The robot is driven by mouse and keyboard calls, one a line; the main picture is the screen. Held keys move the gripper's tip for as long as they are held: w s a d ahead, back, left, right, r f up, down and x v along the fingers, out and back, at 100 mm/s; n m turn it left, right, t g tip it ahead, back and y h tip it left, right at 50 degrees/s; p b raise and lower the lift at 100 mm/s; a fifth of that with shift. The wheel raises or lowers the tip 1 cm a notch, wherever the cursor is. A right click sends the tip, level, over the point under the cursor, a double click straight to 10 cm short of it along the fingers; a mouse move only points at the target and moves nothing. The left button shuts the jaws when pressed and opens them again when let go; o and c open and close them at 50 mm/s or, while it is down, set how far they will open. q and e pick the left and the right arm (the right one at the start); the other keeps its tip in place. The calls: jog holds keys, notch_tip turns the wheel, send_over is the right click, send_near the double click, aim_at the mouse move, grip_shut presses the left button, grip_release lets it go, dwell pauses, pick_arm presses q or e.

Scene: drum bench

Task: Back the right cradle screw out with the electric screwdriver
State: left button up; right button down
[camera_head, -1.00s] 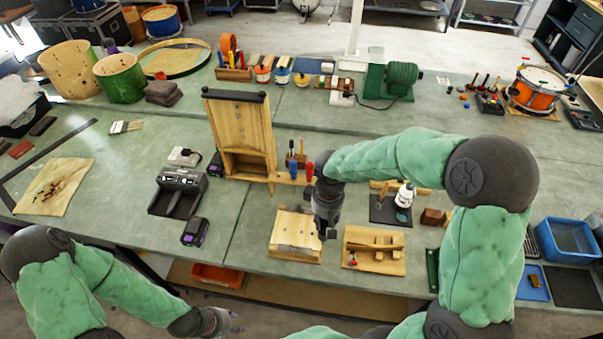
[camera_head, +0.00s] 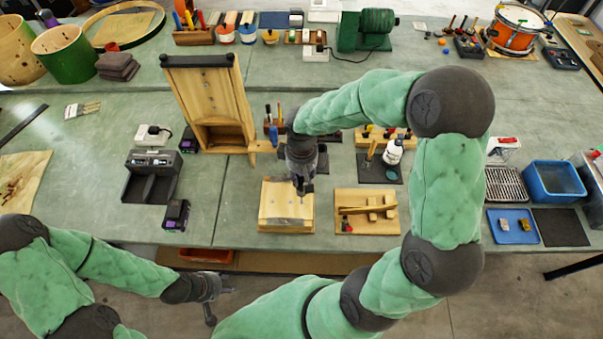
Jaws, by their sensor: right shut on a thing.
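A light wooden block (camera_head: 273,212), which looks like the cradle, sits near the bench's front edge. Small dark marks show on its top, but I cannot make out the right screw clearly. My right gripper (camera_head: 302,178) comes down over the block's right rear part, shut on a dark tool that looks like the electric screwdriver (camera_head: 304,188). The tool points down at the block's right side; whether its tip touches a screw cannot be told. My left gripper (camera_head: 220,303) is empty and open, low in front of the bench, with its fingers apart.
A wooden tray (camera_head: 350,226) with wooden pieces sits right of the block. A tall wooden stand (camera_head: 228,100) and a blue-handled tool (camera_head: 273,135) are behind it. A black charger (camera_head: 150,176) stands left. A blue bin (camera_head: 555,180) is far right.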

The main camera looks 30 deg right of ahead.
jog(key=shift+f, duration=0.45)
jog(key=shift+f+b, duration=0.5)
jog(key=shift+b, duration=0.25)
dwell(1.9)
jog(key=shift+s+r, duration=0.1)
jog(key=shift+r, duration=0.1)
dwell(2.0)
jog(key=shift+r+p, duration=1.15)
jog(key=shift+r, duration=0.4)
